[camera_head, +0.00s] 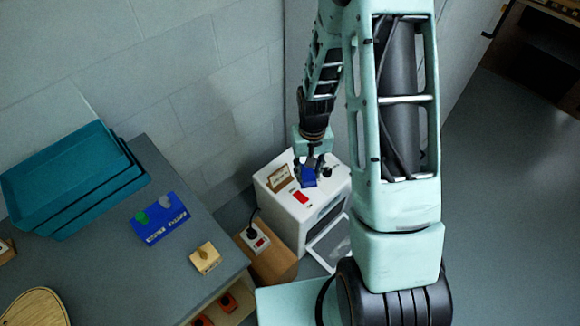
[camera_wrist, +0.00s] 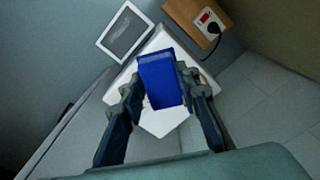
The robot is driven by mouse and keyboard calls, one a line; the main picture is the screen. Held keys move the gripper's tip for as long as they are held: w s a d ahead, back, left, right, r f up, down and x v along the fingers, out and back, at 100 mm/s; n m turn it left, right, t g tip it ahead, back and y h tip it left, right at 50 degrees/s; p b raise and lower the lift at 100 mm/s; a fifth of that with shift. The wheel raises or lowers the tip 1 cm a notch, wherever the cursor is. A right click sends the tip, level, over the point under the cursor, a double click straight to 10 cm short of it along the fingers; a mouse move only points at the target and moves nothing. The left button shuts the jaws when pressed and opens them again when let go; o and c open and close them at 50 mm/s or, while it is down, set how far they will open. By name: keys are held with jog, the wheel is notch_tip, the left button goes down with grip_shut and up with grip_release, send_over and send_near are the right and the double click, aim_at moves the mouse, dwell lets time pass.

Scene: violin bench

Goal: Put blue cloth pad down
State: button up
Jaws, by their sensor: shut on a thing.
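The blue cloth pad (camera_wrist: 160,82) is between the two fingers of my gripper (camera_wrist: 161,100), which is shut on it. In the head view the pad (camera_head: 309,177) shows just below my gripper (camera_head: 314,163), over the top of a white box-shaped appliance (camera_head: 290,208). In the wrist view the appliance (camera_wrist: 163,122) lies behind the pad. I cannot tell whether the pad touches its top.
The appliance has an open door (camera_head: 330,246) at its front and a small brown card (camera_head: 279,177) on top. A wooden block with a socket (camera_head: 268,258) stands beside it. The grey bench (camera_head: 110,262) at left holds teal trays (camera_head: 70,178) and a blue holder (camera_head: 160,218).

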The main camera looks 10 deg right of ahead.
jog(key=w+d+f+n+b, duration=0.1)
jog(key=w+d+f+b, duration=0.45)
jog(key=b, duration=0.65)
jog(key=w+d+f+n+b, duration=0.1)
jog(key=w+d+f+b, duration=0.1)
jog(key=w+f+b, duration=0.85)
jog(key=w+a+f+b, duration=0.4)
jog(key=w+a, duration=0.1)
jog(key=w+a+f+b, duration=0.2)
jog(key=w, duration=0.1)
jog(key=shift+a+f, duration=0.1)
jog(key=shift+a, duration=0.25)
jog(key=shift+w+a+f, duration=0.2)
jog(key=shift+w+f, duration=0.05)
jog(key=shift+f, duration=0.25)
jog(key=shift+d+f+b, duration=0.1)
jog(key=shift+f+b, duration=0.35)
jog(key=shift+f, duration=0.85)
jog(key=shift+f, duration=0.1)
